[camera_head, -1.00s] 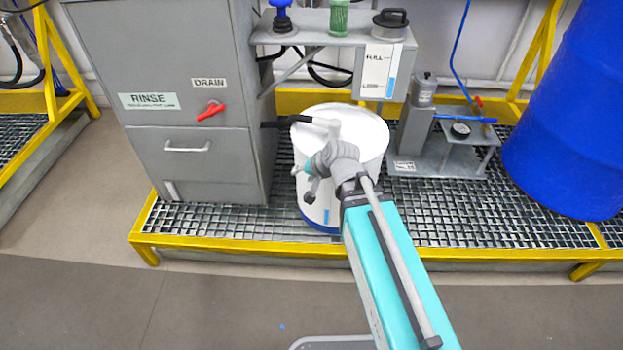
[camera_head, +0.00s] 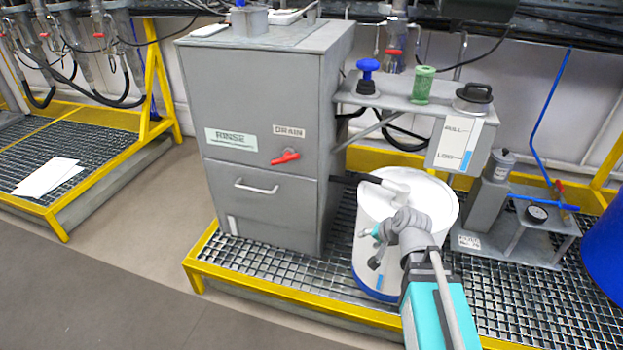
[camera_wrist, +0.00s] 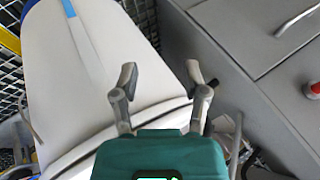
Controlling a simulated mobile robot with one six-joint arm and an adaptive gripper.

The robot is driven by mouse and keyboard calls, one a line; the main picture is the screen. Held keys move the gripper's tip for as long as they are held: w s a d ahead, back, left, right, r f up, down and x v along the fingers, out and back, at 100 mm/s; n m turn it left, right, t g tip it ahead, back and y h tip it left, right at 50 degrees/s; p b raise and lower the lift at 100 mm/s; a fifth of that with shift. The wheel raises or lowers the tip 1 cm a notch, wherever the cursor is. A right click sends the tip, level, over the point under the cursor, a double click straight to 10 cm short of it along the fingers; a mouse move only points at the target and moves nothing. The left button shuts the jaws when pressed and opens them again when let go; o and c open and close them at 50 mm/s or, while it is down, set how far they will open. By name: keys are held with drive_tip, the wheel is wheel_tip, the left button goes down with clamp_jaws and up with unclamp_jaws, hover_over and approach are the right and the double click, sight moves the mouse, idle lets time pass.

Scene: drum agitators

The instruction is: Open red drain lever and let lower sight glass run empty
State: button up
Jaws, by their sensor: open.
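The red drain lever (camera_head: 286,157) sits under the DRAIN label on the grey cabinet (camera_head: 250,105), lying nearly level with its left end slightly lower. A red part at the wrist view's right edge (camera_wrist: 313,90) appears to be it. A box marked FULL and LOW (camera_head: 460,145) shows a blue strip in its lower part. A pale strip (camera_head: 233,225) shows low on the cabinet; I cannot tell which is the lower sight glass. My gripper (camera_wrist: 161,73) is open and empty, in front of the white drum and right of the lever; it also shows in the head view (camera_head: 374,248).
The white drum (camera_head: 440,190) stands right of the cabinet on a yellow-edged grating (camera_head: 265,262). A drawer handle (camera_head: 256,187) juts out below the lever. A blue drum (camera_head: 606,240) and a gauge stand (camera_head: 530,225) are at right. The floor in front is clear.

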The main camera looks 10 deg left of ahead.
drive_tip(key=m+g+y+b, duration=0.25)
drive_tip(key=m+y, duration=1.05)
drive_tip(key=m, duration=0.7)
approach(286, 159)
drive_tip(key=shift+s+d+f+t, duration=0.15)
drive_tip(key=shift+d+t, duration=0.2)
drive_tip(key=shift+d, duration=1.45)
drive_tip(key=shift+a, duration=0.15)
drive_tip(key=a, duration=0.4)
drive_tip(key=w+a, duration=0.1)
drive_tip(key=a, duration=0.4)
drive_tip(key=w+a, duration=0.1)
drive_tip(key=a, duration=0.3)
drive_tip(key=shift+a, duration=0.15)
clamp_jaws()
